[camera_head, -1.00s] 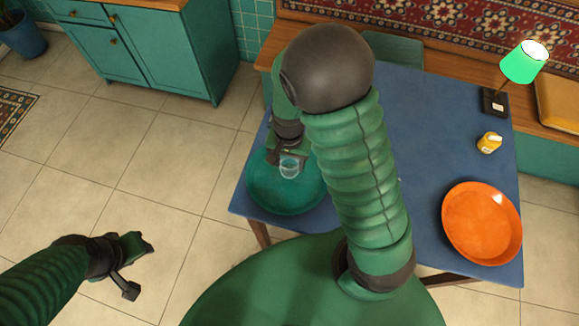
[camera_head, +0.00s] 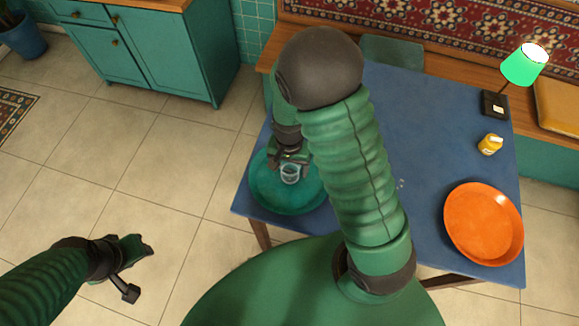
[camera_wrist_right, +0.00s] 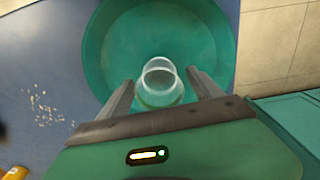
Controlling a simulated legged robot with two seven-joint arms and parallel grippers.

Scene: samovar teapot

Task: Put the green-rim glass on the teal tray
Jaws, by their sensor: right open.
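The clear glass (camera_head: 290,174) stands on the teal tray (camera_head: 268,200) at the left end of the blue table. In the right wrist view the glass (camera_wrist_right: 160,82) is over the tray (camera_wrist_right: 120,35), with a faint greenish tint low on it. My right gripper (camera_head: 289,163) is open around the glass. In the wrist view its two fingers (camera_wrist_right: 160,92) lie on either side with gaps. My left gripper (camera_head: 133,270) is out over the floor, away from the table; its finger spread is unclear.
An orange tray (camera_head: 484,222) lies on the right of the blue table (camera_head: 420,130). A small yellow bottle (camera_head: 490,144) and a green-shaded lamp (camera_head: 522,65) stand behind it. Pale crumbs (camera_wrist_right: 40,105) lie beside the teal tray.

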